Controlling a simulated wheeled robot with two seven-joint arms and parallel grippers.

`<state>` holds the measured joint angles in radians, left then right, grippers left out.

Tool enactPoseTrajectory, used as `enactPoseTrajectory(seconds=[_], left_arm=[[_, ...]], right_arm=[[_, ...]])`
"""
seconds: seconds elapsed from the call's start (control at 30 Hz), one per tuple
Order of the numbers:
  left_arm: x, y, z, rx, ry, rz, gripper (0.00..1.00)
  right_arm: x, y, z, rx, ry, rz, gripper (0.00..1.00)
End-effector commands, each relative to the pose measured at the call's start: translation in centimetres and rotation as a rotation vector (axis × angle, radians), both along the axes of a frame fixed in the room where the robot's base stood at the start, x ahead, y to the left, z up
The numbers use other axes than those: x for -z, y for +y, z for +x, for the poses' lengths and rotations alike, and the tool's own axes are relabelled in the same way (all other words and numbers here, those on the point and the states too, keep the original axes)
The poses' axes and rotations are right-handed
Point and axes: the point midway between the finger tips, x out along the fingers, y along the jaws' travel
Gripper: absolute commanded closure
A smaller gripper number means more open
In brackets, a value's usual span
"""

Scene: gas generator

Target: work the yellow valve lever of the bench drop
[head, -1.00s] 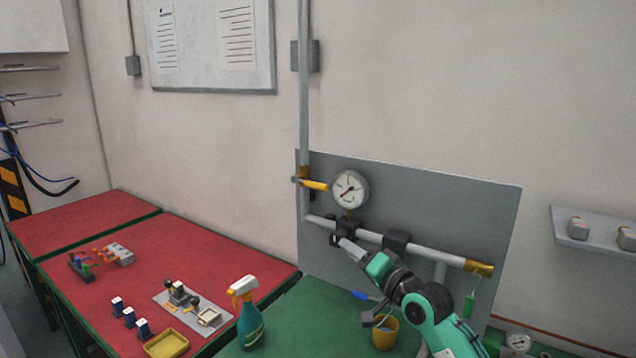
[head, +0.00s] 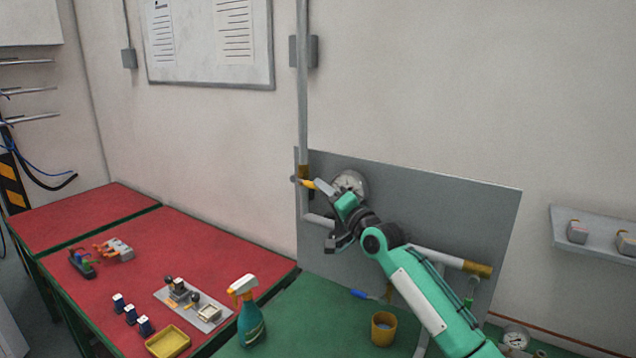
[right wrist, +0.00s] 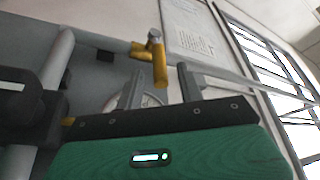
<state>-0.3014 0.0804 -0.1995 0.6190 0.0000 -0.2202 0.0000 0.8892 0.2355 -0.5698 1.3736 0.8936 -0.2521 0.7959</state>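The yellow valve lever (head: 308,184) sits on the vertical pipe of the bench drop, left of the pressure gauge, pointing right. My right gripper (head: 321,187) has its fingertips at the lever's free end and partly covers the gauge (head: 349,180). In the right wrist view the lever (right wrist: 159,64) hangs down from its bolt, and its end shows between the two spread fingers of the gripper (right wrist: 161,78). The fingers are open, with a gap on each side of the lever. Whether either finger touches it cannot be told. My left gripper is out of view.
The grey backboard (head: 430,215) carries a horizontal pipe (head: 435,256) below my right arm. On the green bench stand a spray bottle (head: 250,318) and a yellow cup (head: 383,328). The red table (head: 215,245) on the left holds small parts and a yellow tray (head: 168,342).

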Motion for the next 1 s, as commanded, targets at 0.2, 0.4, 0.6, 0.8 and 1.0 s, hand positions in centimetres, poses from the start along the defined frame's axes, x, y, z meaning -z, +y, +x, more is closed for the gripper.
enactPoseTrajectory(seconds=[0.2, 0.4, 0.6, 0.8, 1.0], left_arm=[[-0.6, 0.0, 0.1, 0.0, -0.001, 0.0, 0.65], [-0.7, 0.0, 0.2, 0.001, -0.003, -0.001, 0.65], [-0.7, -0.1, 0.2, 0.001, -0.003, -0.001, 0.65], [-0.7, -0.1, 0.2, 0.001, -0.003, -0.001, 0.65], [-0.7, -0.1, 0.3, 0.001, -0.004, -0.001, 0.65]], right_arm=[[-0.6, 1.3, 2.0, 0.0, -0.001, -0.002, 0.62], [-0.7, 1.8, 2.6, 0.001, -0.001, 0.0, 0.62], [-0.7, 1.8, 2.6, 0.001, -0.001, 0.0, 0.62], [-0.7, 1.8, 2.6, 0.001, -0.001, 0.0, 0.9], [-0.7, 1.8, 2.6, 0.001, -0.001, 0.0, 1.0]])
